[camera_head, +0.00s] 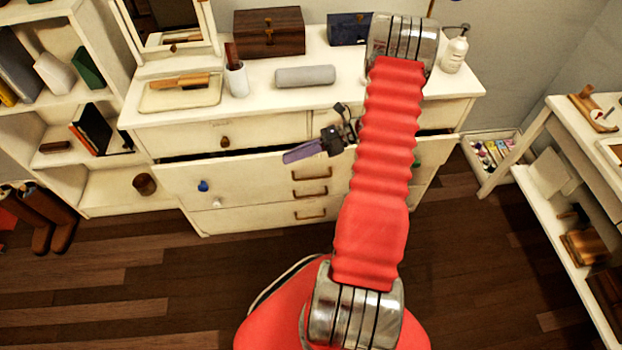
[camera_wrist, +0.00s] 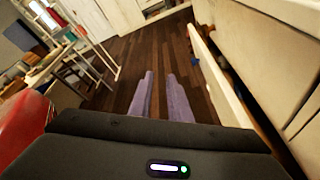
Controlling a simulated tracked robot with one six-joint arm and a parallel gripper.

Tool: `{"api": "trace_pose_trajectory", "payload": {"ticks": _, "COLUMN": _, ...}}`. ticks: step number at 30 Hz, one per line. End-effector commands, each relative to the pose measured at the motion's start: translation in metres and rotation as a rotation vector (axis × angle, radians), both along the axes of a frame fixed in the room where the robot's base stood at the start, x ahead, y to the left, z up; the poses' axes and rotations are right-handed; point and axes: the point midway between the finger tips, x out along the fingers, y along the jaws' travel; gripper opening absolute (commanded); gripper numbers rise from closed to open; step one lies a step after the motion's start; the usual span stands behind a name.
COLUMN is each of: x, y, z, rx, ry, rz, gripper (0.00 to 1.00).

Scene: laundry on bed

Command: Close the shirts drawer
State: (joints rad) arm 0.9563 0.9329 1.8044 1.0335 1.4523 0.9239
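The white dresser (camera_head: 225,131) has a wide drawer pulled partly out, with a dark gap above its front (camera_head: 245,178). A blue heart-shaped knob (camera_head: 203,186) sits on the left of this front and a brass handle (camera_head: 312,172) near its middle. No shirts label is readable. My gripper (camera_head: 288,157) hovers at the upper part of the drawer front, and I cannot tell if it touches. In the wrist view its purple fingers (camera_wrist: 160,75) are apart with bare floor showing between them. The drawer front (camera_wrist: 212,75) runs along their right side. My arm hides the drawer's right part.
The dresser top holds a wooden box (camera_head: 268,32), a grey case (camera_head: 305,76), a cup (camera_head: 236,80) and a pump bottle (camera_head: 455,54). A shelf unit (camera_head: 70,100) stands left and a table (camera_head: 550,120) right. The wooden floor (camera_head: 160,265) in front is mostly clear.

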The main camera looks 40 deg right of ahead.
Motion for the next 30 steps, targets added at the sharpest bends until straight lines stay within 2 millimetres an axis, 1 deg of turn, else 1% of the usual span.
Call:
{"api": "trace_pose_trajectory", "payload": {"ticks": 1, "x": -0.003, "y": -0.008, "z": -0.012, "rx": 0.04, "ry": 0.016, "rz": -0.042, "gripper": 0.17}}
{"api": "trace_pose_trajectory", "payload": {"ticks": 8, "x": -0.014, "y": -0.041, "z": -0.057, "rx": 0.228, "ry": 0.085, "rz": -0.229, "gripper": 0.17}}
{"api": "trace_pose_trajectory", "payload": {"ticks": 15, "x": -0.033, "y": -0.072, "z": -0.107, "rx": 0.429, "ry": 0.138, "rz": -0.419, "gripper": 0.17}}
{"api": "trace_pose_trajectory", "payload": {"ticks": 21, "x": -0.055, "y": -0.093, "z": -0.15, "rx": 0.603, "ry": 0.167, "rz": -0.572, "gripper": 0.17}}
{"api": "trace_pose_trajectory", "payload": {"ticks": 30, "x": -0.095, "y": -0.112, "z": -0.215, "rx": 0.862, "ry": 0.186, "rz": -0.786, "gripper": 0.17}}
